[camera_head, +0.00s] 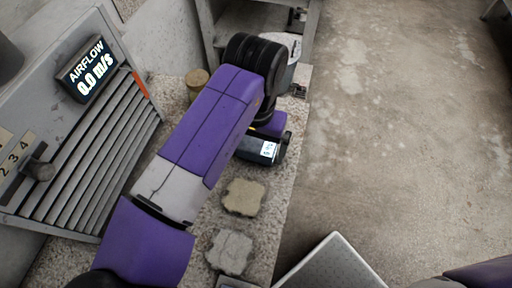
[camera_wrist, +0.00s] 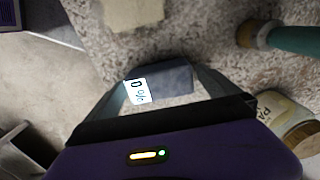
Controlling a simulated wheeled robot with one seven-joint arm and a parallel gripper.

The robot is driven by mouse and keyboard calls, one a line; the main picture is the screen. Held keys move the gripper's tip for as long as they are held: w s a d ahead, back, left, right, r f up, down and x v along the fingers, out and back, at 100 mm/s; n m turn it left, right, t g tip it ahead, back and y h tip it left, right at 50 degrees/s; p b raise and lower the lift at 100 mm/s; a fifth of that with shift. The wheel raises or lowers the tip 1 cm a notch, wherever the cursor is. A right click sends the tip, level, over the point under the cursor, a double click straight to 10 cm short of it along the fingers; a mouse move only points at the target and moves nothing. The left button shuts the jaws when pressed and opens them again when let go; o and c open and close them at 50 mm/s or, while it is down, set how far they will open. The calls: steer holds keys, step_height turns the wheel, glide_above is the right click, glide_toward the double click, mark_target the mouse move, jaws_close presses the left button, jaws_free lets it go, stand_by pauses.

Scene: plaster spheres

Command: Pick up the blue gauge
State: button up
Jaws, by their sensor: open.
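The blue gauge (camera_wrist: 172,80) is a dark blue-grey block with a white display reading 0 %. In the wrist view it lies on the speckled surface, framed between the fingers of my gripper (camera_wrist: 158,72). The fingers are open and spread to either side of it. I cannot tell whether its near end is within the fingers or just below them. In the head view the gauge's white display (camera_head: 269,150) shows beside my gripper (camera_head: 262,150), and my purple arm and wrist hide much of that area.
Two rough plaster pieces (camera_head: 244,197) (camera_head: 230,251) lie on the speckled ledge. A tan cylinder (camera_head: 197,80) stands near the airflow panel (camera_head: 90,110). The wrist view shows a labelled jar (camera_wrist: 285,118) and a teal cylinder (camera_wrist: 295,39) on the right. Open floor (camera_head: 400,120) lies right.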

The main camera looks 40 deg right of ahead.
mark_target(256, 145)
steer(key=c, duration=1.5)
steer(key=shift+r, duration=0.1)
step_height(256, 145, up, 20)
steer(key=shift+f+p, duration=0.1)
steer(key=shift+p, duration=0.75)
